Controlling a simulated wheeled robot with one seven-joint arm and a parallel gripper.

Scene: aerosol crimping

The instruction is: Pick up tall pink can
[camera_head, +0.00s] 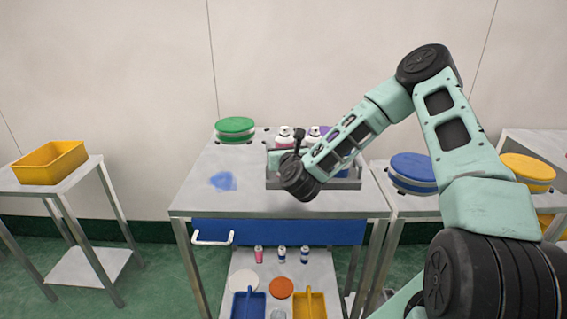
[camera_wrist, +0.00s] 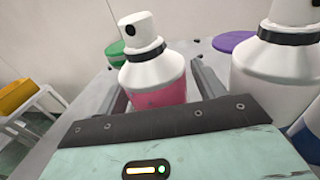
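The tall pink can (camera_wrist: 160,92) has a white shoulder, a dark neck ring and a white spray cap. It stands upright in the wrist view. In the head view its white top (camera_head: 284,133) shows above a grey tray (camera_head: 345,184) on the table. My gripper (camera_wrist: 163,92) is open, with one grey finger on each side of the can and narrow gaps visible. The can's lower part is hidden behind the gripper's front edge. In the head view my wrist hides much of the gripper.
A second white-topped can (camera_wrist: 275,70) stands close to the right. Behind are a green round stack (camera_head: 235,128) and a purple lid (camera_wrist: 234,41). Smaller cans (camera_head: 259,254) and blue and yellow bins (camera_head: 310,303) sit on the lower shelf. The table's left part is mostly clear.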

